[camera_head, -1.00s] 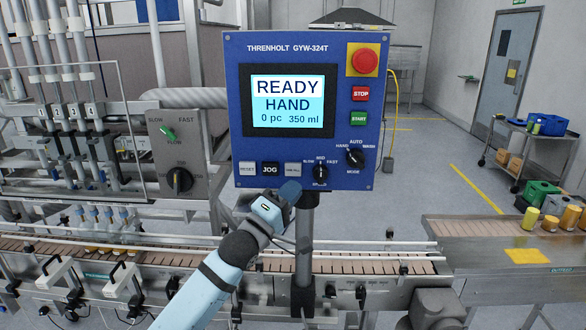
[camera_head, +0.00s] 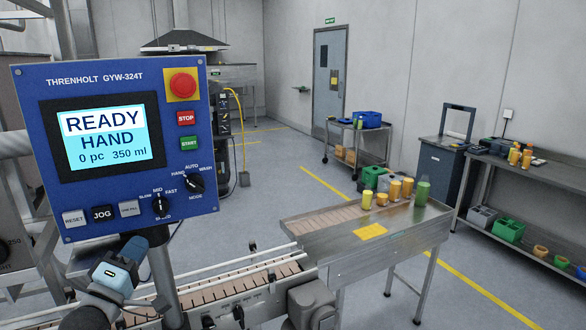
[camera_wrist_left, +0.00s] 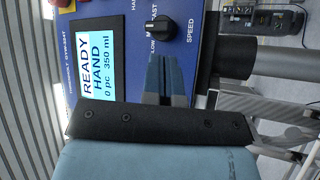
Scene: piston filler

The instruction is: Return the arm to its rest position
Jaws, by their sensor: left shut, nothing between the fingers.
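My left gripper (camera_head: 134,248) is at the lower left of the head view, just below the bottom edge of the blue control panel (camera_head: 186,100). In the left wrist view my left gripper (camera_wrist_left: 166,62) shows its fingers together and empty, in front of the panel beside the speed knob (camera_wrist_left: 157,27). I cannot tell whether the fingers touch the panel. The screen (camera_head: 103,136) reads READY, HAND, 0 pc, 350 ml. The mode knob (camera_head: 195,184) and speed knob (camera_head: 161,205) are on the panel. My right gripper is not in view.
A post (camera_head: 164,280) holds up the panel close to my left gripper. A conveyor (camera_head: 235,289) runs behind it to a steel table (camera_head: 330,235) with several yellow bottles. A cart (camera_head: 357,142) and a workbench (camera_head: 500,175) stand farther right, with open floor between.

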